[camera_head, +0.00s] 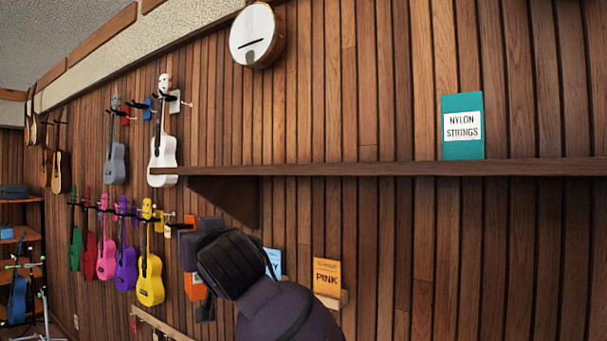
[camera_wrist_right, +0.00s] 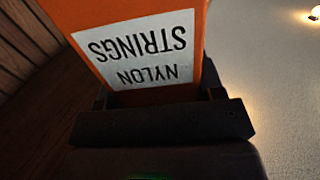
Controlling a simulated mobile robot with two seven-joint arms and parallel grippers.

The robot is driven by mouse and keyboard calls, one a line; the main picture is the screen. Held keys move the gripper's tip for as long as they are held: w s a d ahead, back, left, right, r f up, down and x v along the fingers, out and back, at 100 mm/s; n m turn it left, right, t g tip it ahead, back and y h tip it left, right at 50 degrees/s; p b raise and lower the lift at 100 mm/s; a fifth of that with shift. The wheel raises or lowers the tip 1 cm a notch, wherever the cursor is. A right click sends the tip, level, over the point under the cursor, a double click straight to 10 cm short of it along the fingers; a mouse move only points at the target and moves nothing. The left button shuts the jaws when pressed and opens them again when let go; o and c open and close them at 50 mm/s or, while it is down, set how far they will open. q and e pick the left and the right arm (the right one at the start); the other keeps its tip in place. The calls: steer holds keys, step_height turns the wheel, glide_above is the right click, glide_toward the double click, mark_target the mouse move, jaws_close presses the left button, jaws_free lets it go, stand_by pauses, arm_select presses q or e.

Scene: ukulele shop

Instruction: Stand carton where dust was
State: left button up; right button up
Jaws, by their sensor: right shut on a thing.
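My right gripper (camera_wrist_right: 158,100) is shut on an orange carton (camera_wrist_right: 128,18) with a white label reading NYLON STRINGS, upside down in the right wrist view. In the head view the orange carton (camera_head: 193,284) shows only partly behind my dark right wrist, left of and below the wall shelf (camera_head: 340,169). A teal carton (camera_head: 462,148), also labelled NYLON STRINGS, stands upright on the shelf at the right. The shelf is seen nearly edge-on, so its top surface is hidden and no dust shows. My left gripper is not in view.
Below the shelf, an orange-yellow PINK pack (camera_head: 327,276) and a partly hidden light blue pack (camera_head: 273,262) sit against the wall. Colourful ukuleles, including a yellow one (camera_head: 150,280) and a white one (camera_head: 163,152), hang at the left. The shelf left of the teal carton looks clear.

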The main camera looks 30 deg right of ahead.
steer(key=d+r+m+h, duration=0.1)
steer(key=d+r+h, duration=0.1)
steer(key=r, duration=1)
steer(key=d+r+m+h, duration=0.2)
steer(key=r, duration=1.1)
steer(key=s+d+r+m+g+h, duration=0.15)
steer(key=d+r, duration=0.25)
steer(key=r, duration=0.4)
steer(key=s+d+r+m+g+h+p, duration=0.1)
steer(key=s+d+r+h, duration=0.25)
steer(key=r, duration=0.45)
steer(key=s+d+r+m+g+h, duration=0.15)
steer(key=d+r, duration=0.25)
steer(key=r, duration=0.4)
steer(key=w+d+f+m+g+h, duration=0.1)
steer(key=w+d+f+h, duration=0.1)
steer(key=w+d+f, duration=0.25)
steer(key=shift+m, duration=0.3)
steer(key=shift+s+a+f+b, duration=0.1)
steer(key=shift+s+f+b, duration=0.05)
steer(key=shift+f, duration=5.1)
steer(key=shift+s+f+b, duration=0.1)
steer(key=shift+f+b, duration=0.05)
steer(key=shift+f, duration=5.05)
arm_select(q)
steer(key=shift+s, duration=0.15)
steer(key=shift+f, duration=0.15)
arm_select(e)
steer(key=shift+f, duration=0.25)
